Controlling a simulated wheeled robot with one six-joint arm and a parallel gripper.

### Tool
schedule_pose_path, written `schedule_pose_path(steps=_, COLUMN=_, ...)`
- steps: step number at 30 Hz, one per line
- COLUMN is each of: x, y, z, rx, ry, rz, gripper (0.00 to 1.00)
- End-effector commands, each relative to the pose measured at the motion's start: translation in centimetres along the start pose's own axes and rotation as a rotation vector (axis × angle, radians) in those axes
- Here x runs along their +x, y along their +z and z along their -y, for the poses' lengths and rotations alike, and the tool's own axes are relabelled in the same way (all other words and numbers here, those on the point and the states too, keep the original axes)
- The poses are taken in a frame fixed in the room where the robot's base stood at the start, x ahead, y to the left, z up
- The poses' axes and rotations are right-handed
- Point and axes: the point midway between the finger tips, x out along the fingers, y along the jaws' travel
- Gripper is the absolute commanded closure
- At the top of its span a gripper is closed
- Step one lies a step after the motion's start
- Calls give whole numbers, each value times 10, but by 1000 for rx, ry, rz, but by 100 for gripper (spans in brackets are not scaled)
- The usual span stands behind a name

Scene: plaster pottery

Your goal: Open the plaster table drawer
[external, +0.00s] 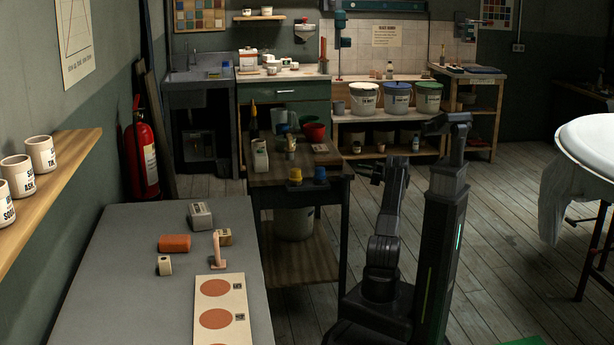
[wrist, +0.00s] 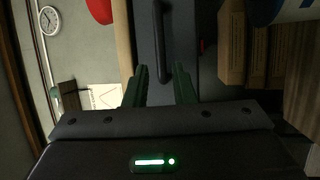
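The plaster table (external: 262,178) stands in the middle of the external view, with a wooden top and dark frame. In the wrist view, which is turned on its side, its grey-blue drawer front (wrist: 186,45) carries a long dark bar handle (wrist: 159,42). My gripper (wrist: 161,78) is open. Its two green-lit fingers lie on either side of the handle's lower end in the picture, with gaps visible on both sides. I see no contact with the handle. In the external view my gripper (external: 368,173) is small and dark at the table's right side; the drawer front is hidden there.
Cups, a red bowl (external: 314,131) and yellow and blue pots (external: 320,174) stand on the tabletop. Boxes (wrist: 235,45) show beyond the drawer front in the wrist view. A grey worktable (external: 130,270) fills the left foreground. Wooden floor (external: 500,240) is open at right.

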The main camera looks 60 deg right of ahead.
Motion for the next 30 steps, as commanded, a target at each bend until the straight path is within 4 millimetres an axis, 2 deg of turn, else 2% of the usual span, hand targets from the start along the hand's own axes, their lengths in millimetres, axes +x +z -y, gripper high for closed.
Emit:
schedule_pose_path(steps=1, x=13, y=-1, z=2, rx=0, ry=0, rz=-4, gripper=77)
schedule_pose_path(steps=6, x=50, y=-1, z=2, rx=0, ry=0, rz=-4, gripper=77)
schedule_pose_path(steps=13, x=88, y=0, z=2, rx=1, ry=1, rz=-3, gripper=77)
schedule_pose_path(steps=19, x=102, y=0, z=1, rx=2, ry=1, rz=-1, gripper=77)
schedule_pose_path(steps=27, x=103, y=0, z=0, rx=2, ry=1, rz=0, gripper=77)
schedule_pose_path(steps=28, x=103, y=0, z=0, rx=2, ry=1, rz=0, gripper=79)
schedule_pose_path(steps=30, x=103, y=0, z=0, rx=2, ry=1, rz=0, gripper=93)
